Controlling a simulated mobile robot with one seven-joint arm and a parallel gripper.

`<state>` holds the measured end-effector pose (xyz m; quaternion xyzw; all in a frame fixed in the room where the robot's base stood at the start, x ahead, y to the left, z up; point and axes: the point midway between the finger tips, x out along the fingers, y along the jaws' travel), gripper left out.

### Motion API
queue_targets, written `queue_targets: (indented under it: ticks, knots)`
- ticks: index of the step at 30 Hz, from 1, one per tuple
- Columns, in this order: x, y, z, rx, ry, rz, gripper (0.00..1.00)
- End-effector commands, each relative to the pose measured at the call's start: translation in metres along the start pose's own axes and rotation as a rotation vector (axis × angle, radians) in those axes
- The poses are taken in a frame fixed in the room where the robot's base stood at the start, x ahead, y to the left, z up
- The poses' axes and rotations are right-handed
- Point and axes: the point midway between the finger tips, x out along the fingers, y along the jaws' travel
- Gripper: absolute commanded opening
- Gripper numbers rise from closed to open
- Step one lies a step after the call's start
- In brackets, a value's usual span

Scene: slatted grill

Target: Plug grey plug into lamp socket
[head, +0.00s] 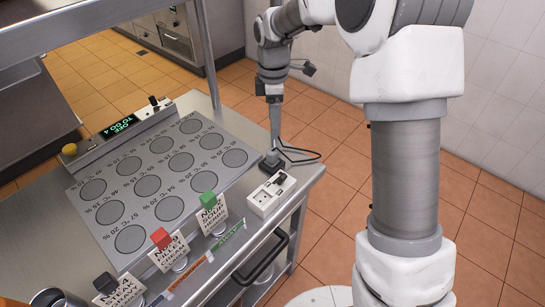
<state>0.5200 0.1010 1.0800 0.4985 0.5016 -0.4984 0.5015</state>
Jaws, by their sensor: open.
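A white socket block (265,201) sits on the steel counter near its right front corner. Its near end shows small round sockets, and a dark part covers its far end. A small dark grey plug-like piece (270,163) lies on the counter just behind the block. A black cable (305,153) loops to the right from beside it. My gripper (275,146) points straight down over this piece and is open. Its fingertips are small here, and I cannot tell if they surround or touch the piece. No lamp label is readable.
A grey panel with round marked discs (147,186) fills the counter's middle. Cards with green (208,199), red (161,238) and black clips stand along its front. A display box (120,129) lies behind. A metal post (207,55) rises at the back; a black handle (262,258) sticks out in front.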

Motion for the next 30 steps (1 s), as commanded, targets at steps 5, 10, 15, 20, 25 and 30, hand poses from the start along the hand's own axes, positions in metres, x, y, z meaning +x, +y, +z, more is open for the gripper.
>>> queue_targets:
  ticks: [5,10,15,20,25,30]
  knots:
    - [0.007,-0.001,0.000,0.001,-0.001,-0.003,0.76]
    - [0.037,-0.001,0.000,0.002,-0.001,-0.005,0.76]
    - [0.061,-0.001,0.000,0.002,-0.001,-0.003,0.76]
    - [0.068,-0.001,0.000,0.003,-0.001,-0.001,0.76]
    - [0.068,0.000,0.000,0.003,0.000,0.000,0.76]
    - [0.074,-0.001,-0.001,0.002,-0.001,-0.002,0.76]
